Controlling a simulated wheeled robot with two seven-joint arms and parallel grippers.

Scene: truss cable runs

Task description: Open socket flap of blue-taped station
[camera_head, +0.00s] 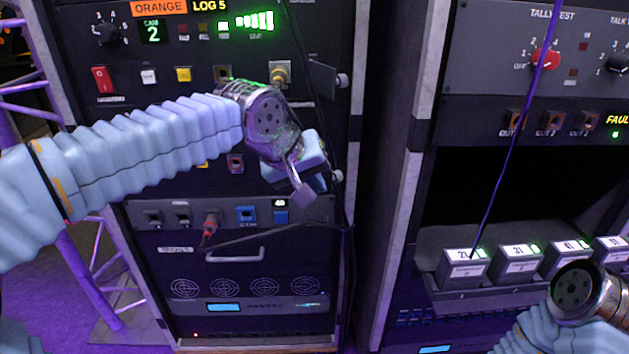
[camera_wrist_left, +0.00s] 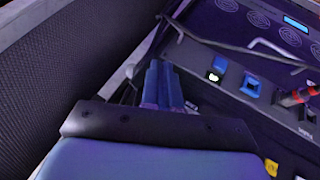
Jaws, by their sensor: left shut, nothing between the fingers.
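My left gripper (camera_head: 318,184) is in front of the right part of the left rack, above a low socket panel. Its dark blue fingers (camera_wrist_left: 162,85) are shut together and empty in the left wrist view. The low panel holds a blue socket piece (camera_head: 246,214) and another blue piece (camera_head: 281,216) to its right, just below the gripper. A blue piece also shows in the left wrist view (camera_wrist_left: 250,86). I cannot tell whether any flap is open, and no blue tape is clearly readable. Of my right arm only the wrist shows at lower right; its fingers are out of view.
A red plug (camera_head: 211,225) with a black cable sits on the low panel. A metal handle (camera_head: 235,254) is below it. An orange label (camera_head: 159,7) tops the left rack. The right rack has a red knob (camera_head: 545,59) and a purple cable (camera_head: 510,130) hanging before its dark opening.

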